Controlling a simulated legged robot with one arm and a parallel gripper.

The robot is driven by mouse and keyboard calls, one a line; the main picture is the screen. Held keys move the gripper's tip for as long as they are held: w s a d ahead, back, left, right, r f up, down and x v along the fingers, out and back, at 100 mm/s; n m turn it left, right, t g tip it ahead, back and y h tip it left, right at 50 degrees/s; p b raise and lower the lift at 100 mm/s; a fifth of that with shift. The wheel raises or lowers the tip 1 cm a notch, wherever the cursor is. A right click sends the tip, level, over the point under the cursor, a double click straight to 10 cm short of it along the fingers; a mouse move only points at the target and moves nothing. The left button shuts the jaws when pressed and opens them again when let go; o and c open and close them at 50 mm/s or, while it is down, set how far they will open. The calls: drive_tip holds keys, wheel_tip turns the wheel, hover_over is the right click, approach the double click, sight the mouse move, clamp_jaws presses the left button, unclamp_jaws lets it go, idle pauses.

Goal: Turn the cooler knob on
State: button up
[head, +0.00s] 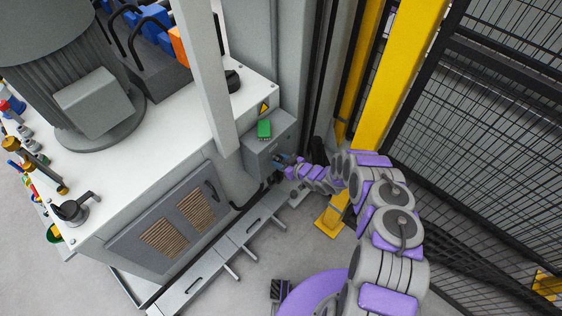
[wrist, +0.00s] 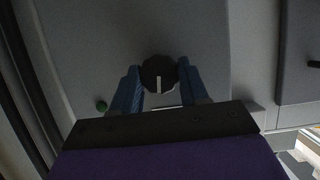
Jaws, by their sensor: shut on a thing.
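The cooler knob (wrist: 158,74) is a round black knob with a white pointer line, on a grey panel. In the wrist view its pointer runs down the picture, towards my gripper. My gripper (wrist: 160,84) has its two blue fingers on either side of the knob, shut on it. In the head view my gripper (head: 281,161) reaches the front of a grey box (head: 262,146) at the side of the white machine. The knob itself is hidden there.
A yellow post (head: 400,70) and mesh fence (head: 490,130) stand close to the right of my arm.

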drive_tip(key=shift+c, duration=0.5)
drive_tip(key=shift+m+b, duration=0.3)
drive_tip(key=shift+b, duration=0.1)
drive_tip(key=shift+w+d+f+m+g+y+b, duration=0.1)
drive_tip(key=shift+m+g+y+b, duration=0.2)
drive_tip(key=shift+m+y+b, duration=0.1)
drive_tip(key=shift+m+g, duration=0.3)
drive_tip(key=shift+m, duration=0.2)
drive_tip(key=shift+w+d+m+g+y, duration=0.15)
drive_tip(key=shift+m+g+y, duration=0.55)
drive_tip(key=shift+m, duration=0.6)
drive_tip(key=o, duration=1)
drive_tip(key=shift+o, duration=0.2)
